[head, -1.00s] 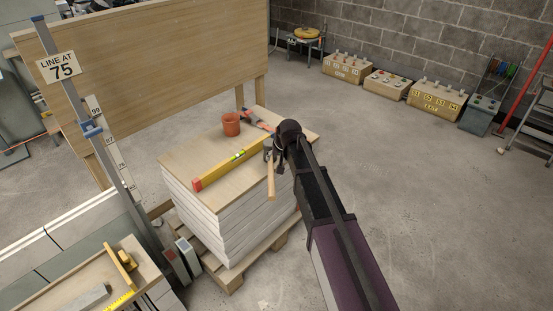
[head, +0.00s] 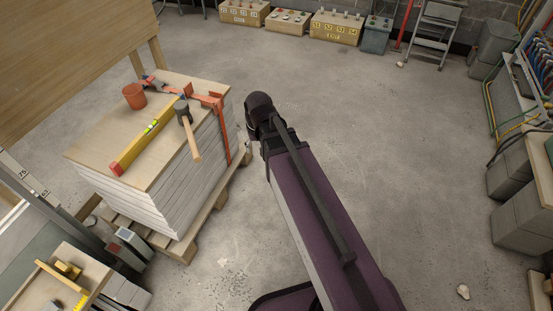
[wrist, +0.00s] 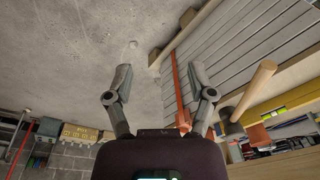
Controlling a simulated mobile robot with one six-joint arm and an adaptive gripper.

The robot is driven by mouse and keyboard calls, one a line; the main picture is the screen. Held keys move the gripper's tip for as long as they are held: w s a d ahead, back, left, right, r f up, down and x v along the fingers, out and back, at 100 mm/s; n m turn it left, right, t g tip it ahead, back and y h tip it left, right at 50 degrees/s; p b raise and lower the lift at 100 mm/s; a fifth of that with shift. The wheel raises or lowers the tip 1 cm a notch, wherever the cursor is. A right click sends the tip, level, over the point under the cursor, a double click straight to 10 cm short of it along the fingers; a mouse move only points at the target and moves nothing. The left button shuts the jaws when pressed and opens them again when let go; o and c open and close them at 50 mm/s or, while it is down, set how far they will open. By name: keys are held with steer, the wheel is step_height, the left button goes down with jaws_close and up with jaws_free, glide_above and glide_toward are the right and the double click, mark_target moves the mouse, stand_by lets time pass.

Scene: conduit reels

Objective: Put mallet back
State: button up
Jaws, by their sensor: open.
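The mallet, with a dark head (head: 181,106) and pale wooden handle (head: 192,141), lies on the stack of boards (head: 165,190). Its head is by the far end of the yellow level (head: 145,140) and its handle sticks out past the stack's edge. In the wrist view the mallet's handle (wrist: 256,86) shows at the right, outside my fingers. My gripper (wrist: 160,72) is open and empty, to the right of the stack and apart from the mallet. In the head view the fingers are mostly hidden behind my arm's end.
An orange-red clamp (head: 215,104) hangs over the stack's right edge, close to my gripper. An orange cup (head: 134,96) stands behind the level. The stack rests on a wooden pallet (head: 235,172). Open concrete floor (head: 370,130) lies to the right. Yellowish boxes (head: 335,27) line the far wall.

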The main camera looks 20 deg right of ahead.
steer(key=s+d+g, duration=0.1)
steer(key=s+d, duration=0.3)
steer(key=s, duration=0.3)
steer(key=shift+d, duration=0.25)
